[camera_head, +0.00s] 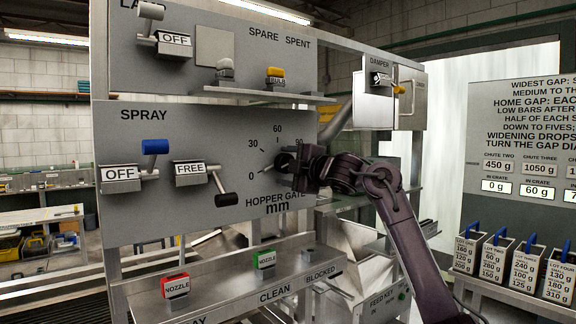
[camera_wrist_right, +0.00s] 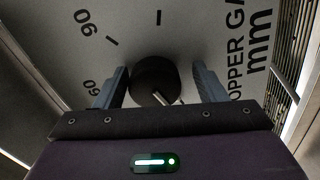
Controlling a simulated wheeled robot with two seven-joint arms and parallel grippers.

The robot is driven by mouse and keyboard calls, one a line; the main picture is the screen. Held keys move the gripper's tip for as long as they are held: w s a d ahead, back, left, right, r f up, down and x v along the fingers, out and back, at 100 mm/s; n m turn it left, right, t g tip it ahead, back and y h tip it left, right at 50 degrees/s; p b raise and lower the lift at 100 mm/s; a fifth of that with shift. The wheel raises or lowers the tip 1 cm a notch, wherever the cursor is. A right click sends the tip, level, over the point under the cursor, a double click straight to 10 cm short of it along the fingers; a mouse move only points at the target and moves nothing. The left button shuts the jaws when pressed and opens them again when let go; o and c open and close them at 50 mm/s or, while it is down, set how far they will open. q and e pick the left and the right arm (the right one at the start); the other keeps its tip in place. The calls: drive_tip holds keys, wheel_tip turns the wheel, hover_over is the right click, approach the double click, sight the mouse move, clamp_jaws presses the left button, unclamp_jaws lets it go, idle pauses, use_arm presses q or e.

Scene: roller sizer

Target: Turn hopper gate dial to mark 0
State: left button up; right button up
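The hopper gate dial is a dark round knob on the grey panel (camera_head: 222,125). In the head view my right gripper (camera_head: 283,163) covers most of it, and the marks 0, 30 and 60 show beside it. In the right wrist view the knob (camera_wrist_right: 155,77) sits between the two fingers of my right gripper (camera_wrist_right: 160,70). The fingers are apart, with a clear gap at the right finger; the left finger is close to the knob, and contact there is unclear. A pale pointer or edge shows low on the knob, but the mark it faces cannot be read. My left gripper is out of view.
A black-knobbed lever (camera_head: 224,199) labelled FREE and a blue-knobbed lever (camera_head: 155,147) labelled OFF are left of the dial. Below is a shelf with a red nozzle block (camera_head: 176,286) and a green nozzle block (camera_head: 264,260). Above is a ledge (camera_head: 262,95) with two small parts.

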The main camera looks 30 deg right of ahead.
drive_tip(key=shift+r, duration=0.15)
drive_tip(key=s+b, duration=0.1)
drive_tip(key=s, duration=0.1)
drive_tip(key=s+b, duration=0.2)
drive_tip(key=s, duration=0.1)
drive_tip(key=s+b, duration=0.1)
drive_tip(key=s, duration=0.1)
drive_tip(key=shift+s+d, duration=0.35)
idle(0.4)
